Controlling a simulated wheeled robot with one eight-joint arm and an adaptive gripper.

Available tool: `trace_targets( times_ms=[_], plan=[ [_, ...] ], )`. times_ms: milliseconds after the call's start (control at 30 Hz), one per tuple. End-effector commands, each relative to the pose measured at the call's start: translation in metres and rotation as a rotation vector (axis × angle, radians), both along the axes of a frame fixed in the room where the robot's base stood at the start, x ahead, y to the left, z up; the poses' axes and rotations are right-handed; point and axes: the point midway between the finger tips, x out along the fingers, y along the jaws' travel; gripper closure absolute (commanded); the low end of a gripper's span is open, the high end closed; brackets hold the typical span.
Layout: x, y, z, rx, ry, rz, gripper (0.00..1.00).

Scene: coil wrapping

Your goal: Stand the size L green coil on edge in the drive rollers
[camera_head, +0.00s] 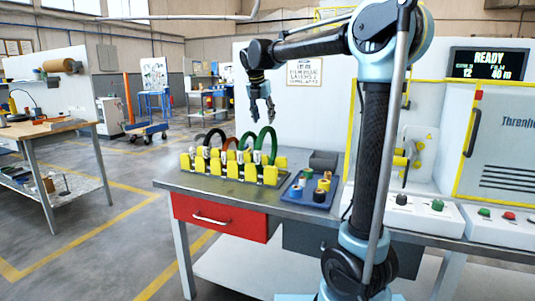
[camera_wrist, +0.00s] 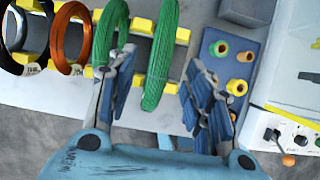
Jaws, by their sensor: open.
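Two green coils stand on edge in the yellow-blocked rack (camera_head: 200,164) on the table. The right-hand one (camera_head: 273,146) looks the larger; the other green coil (camera_head: 241,145) stands left of it. No size marking is readable on either. My gripper (camera_head: 262,117) is open, pointing down above the right end of the rack. In the wrist view the right-hand green coil (camera_wrist: 163,50) runs between the spread fingers of my gripper (camera_wrist: 160,80), with no clear contact. The other green coil (camera_wrist: 112,18) lies beyond the left finger. The drive rollers are not clearly identifiable; yellow parts (camera_head: 401,161) show in the machine bay.
Orange (camera_wrist: 57,40) and black (camera_wrist: 14,58) coils stand left of the green ones. A blue tray (camera_head: 291,195) with small spools lies right of the rack. The machine's yellow-framed door (camera_head: 461,140) and control boxes (camera_head: 428,215) are at the right, beyond my arm.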

Motion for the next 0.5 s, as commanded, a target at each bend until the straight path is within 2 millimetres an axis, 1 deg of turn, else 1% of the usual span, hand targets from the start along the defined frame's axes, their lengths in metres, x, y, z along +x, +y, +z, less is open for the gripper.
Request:
trace_targets(
  times_ms=[33,100,367,500],
  plan=[
    [0.003,-0.001,-0.007,0.0,0.0,-0.001,0.53],
    [0.005,-0.002,-0.013,0.0,0.0,0.0,0.53],
    [0.012,-0.005,-0.027,0.0,0.0,0.0,0.53],
    [0.021,-0.01,-0.044,0.0,0.0,-0.002,0.53]
  ],
)
